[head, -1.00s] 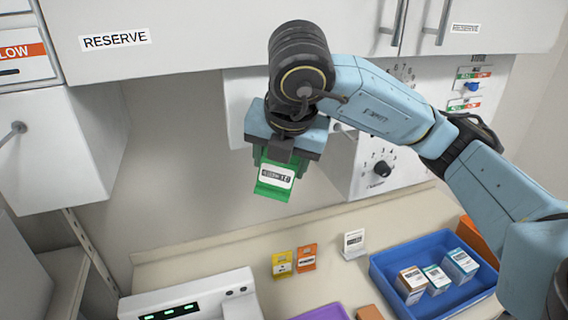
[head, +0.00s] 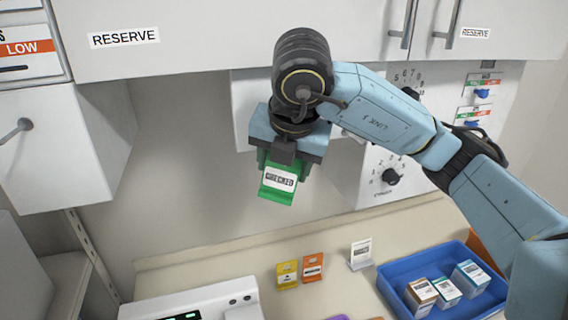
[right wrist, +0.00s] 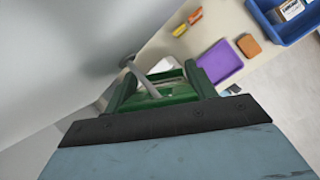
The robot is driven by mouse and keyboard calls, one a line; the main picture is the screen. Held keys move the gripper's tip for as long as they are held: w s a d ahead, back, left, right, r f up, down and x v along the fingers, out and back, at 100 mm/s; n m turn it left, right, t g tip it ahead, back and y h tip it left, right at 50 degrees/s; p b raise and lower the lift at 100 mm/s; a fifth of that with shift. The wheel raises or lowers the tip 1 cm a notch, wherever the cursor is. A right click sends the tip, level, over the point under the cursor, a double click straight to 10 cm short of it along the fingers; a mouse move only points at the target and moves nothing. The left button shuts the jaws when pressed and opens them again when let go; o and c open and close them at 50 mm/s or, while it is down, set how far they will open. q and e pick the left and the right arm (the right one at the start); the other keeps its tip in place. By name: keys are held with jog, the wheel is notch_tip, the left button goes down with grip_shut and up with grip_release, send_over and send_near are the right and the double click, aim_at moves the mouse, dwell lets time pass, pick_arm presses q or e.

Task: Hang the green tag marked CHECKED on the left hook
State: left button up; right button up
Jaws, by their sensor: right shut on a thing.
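My right gripper (head: 281,172) is shut on the green tag (head: 277,187), held upright in front of the wall below the cabinets. The tag has a white label whose print is too blurred to read surely. In the right wrist view the green tag (right wrist: 165,74) shows between the fingers (right wrist: 160,90). A pale grey rod with a bent end, which looks like a hook (right wrist: 138,77), reaches in from the wall between the fingers, close to the tag. I cannot tell whether they touch. In the head view the arm and gripper hide any hook behind them. My left gripper is out of view.
On the counter stand a yellow tag (head: 287,274), an orange tag (head: 313,268) and a white card (head: 361,254). A blue tray (head: 395,278) with small boxes is at the right. A white device (head: 190,303) is at the front. Cabinets (head: 210,30) hang above.

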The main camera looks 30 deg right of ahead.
jog(key=o, duration=1.1)
jog(key=shift+s, duration=0.1)
jog(key=shift+c, duration=0.2)
jog(key=shift+r, duration=0.1)
jog(key=shift+r, duration=0.45)
jog(key=v, duration=0.4)
jog(key=shift+d+r+p, duration=0.25)
jog(key=shift+r+p, duration=0.05)
jog(key=v, duration=0.8)
jog(key=shift+s+a+f, duration=0.3)
jog(key=shift+s+a, duration=0.05)
jog(key=shift+a, duration=0.05)
